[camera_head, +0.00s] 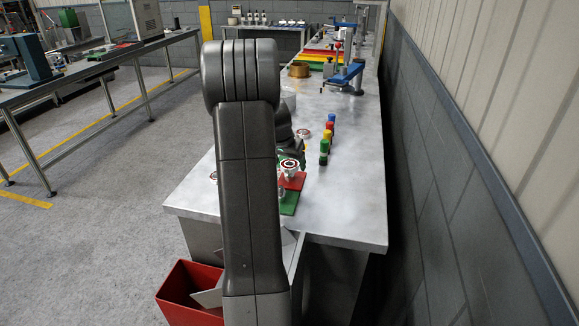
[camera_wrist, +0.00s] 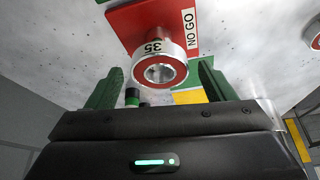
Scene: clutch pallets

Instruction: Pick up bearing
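The bearing (camera_wrist: 159,70), a silver ring with a red inner ring and the number 35, stands out from a red plate (camera_wrist: 133,23) marked NO GO in the wrist view. In the head view a similar silver ring (camera_head: 289,166) sits by the red plate (camera_head: 292,181), above a green plate (camera_head: 290,203). My gripper (camera_wrist: 158,80) is open, with one green finger on each side of the bearing in the wrist view. I cannot tell whether the fingers touch it.
The metal table (camera_head: 345,200) has free room at its front right. Small coloured pieces (camera_head: 325,145) stand right of my arm. A blue clamp-like tool (camera_head: 345,75) and a brass ring (camera_head: 299,70) are farther back. A red bin (camera_head: 180,288) stands below. A wall runs along the right.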

